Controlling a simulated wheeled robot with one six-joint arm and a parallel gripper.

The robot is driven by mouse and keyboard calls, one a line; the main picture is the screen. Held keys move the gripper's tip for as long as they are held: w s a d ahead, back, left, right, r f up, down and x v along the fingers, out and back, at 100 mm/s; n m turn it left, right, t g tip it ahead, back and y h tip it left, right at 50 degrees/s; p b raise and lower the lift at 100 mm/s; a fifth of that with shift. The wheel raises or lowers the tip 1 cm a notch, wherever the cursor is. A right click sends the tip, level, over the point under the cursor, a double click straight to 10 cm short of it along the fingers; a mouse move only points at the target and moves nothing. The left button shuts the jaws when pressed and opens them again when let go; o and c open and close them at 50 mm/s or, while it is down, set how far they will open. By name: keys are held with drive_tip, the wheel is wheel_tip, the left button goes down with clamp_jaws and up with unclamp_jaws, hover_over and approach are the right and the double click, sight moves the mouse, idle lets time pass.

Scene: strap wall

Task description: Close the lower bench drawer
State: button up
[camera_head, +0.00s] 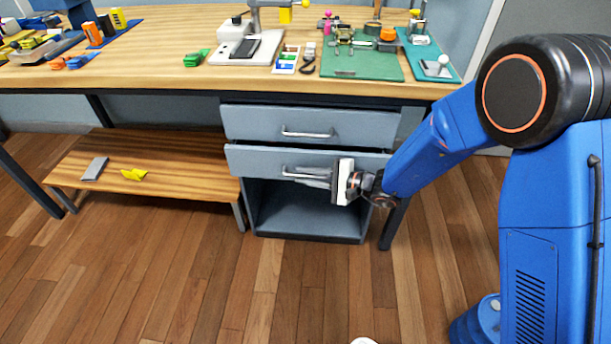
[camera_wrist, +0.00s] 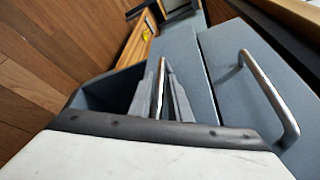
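The lower bench drawer (camera_head: 258,161) is a grey-blue front under the bench top. It stands out a little past the upper drawer (camera_head: 262,122). Its bar handle (camera_head: 289,170) is partly hidden by my gripper (camera_head: 308,178). The wrist view shows the handle bar (camera_wrist: 160,80) between the two grey fingers of my gripper (camera_wrist: 161,88), close to both. The fingers look shut on it, though contact is partly hidden. The upper drawer's handle (camera_wrist: 270,92) is free at the right of the wrist view.
An open cubby (camera_head: 305,208) lies below the lower drawer. A low wooden shelf (camera_head: 150,165) with a grey block (camera_head: 94,169) and a yellow item (camera_head: 134,174) is to the left. Tools and mats cover the bench top (camera_head: 150,65).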

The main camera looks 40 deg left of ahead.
sight(307, 165)
clamp_jaws()
drive_tip(key=shift+w+a, duration=0.45)
drive_tip(key=shift+w, duration=0.4)
drive_tip(key=shift+w+a, duration=0.45)
drive_tip(key=shift+w, duration=0.35)
drive_tip(key=shift+w+a, duration=0.1)
drive_tip(key=shift+w, duration=0.1)
unclamp_jaws()
drive_tip(key=v, duration=1.7)
drive_tip(key=shift+w+r, duration=0.1)
drive_tip(key=shift+d, duration=0.2)
